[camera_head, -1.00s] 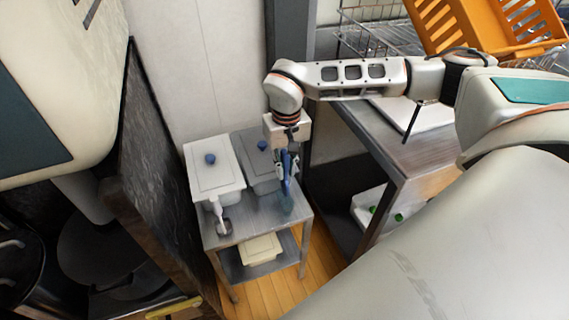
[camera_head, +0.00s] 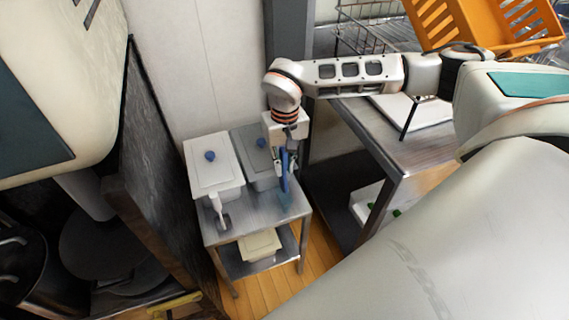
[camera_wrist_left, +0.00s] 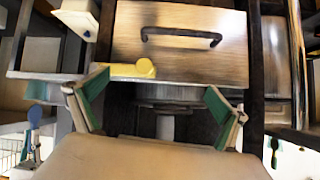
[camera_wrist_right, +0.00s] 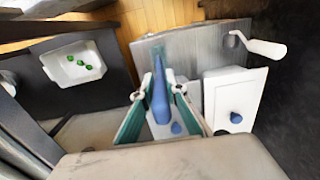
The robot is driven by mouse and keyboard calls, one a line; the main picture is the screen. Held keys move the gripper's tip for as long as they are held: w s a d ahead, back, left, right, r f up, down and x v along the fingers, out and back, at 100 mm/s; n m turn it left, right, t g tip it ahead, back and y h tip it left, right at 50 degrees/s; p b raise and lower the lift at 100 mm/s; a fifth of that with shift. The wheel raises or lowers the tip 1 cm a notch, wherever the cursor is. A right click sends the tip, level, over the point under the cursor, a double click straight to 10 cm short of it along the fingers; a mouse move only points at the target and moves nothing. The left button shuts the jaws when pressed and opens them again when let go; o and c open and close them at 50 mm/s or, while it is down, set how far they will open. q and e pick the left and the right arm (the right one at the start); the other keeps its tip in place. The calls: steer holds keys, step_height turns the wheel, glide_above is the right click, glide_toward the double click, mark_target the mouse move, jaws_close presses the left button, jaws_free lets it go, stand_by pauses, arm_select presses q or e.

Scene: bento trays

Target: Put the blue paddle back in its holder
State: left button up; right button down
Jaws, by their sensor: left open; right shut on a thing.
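The blue paddle (camera_head: 285,184) hangs upright from my right gripper (camera_head: 284,160), over the steel top of a small cart. Its blue handle also shows between the fingers in the right wrist view (camera_wrist_right: 160,104). My right gripper (camera_wrist_right: 160,91) is shut on that handle. The paddle's lower end looks pale blue and blurred; I cannot tell whether it touches the cart top. I cannot make out an empty holder for it. My left gripper (camera_wrist_left: 157,85) is open and empty in the left wrist view, before a drawer front, and is out of the head view.
A steel table (camera_head: 425,150) stands right, a dark panel (camera_head: 150,160) left. The cart top's front right is clear.

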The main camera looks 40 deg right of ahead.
mark_target(284, 177)
arm_select(q)
steer(key=shift+f, duration=0.1)
arm_select(e)
steer(key=shift+f, duration=0.2)
arm_select(q)
steer(key=shift+s+f+b, duration=0.35)
steer(key=shift+f+b, duration=0.3)
steer(key=shift+f, duration=0.25)
steer(key=shift+s+f+b, duration=0.3)
steer(key=shift+f+b, duration=0.35)
steer(key=shift+f, duration=0.2)
arm_select(e)
steer(key=shift+f, duration=3.75)
steer(key=c, duration=1.4)
jaws_free()
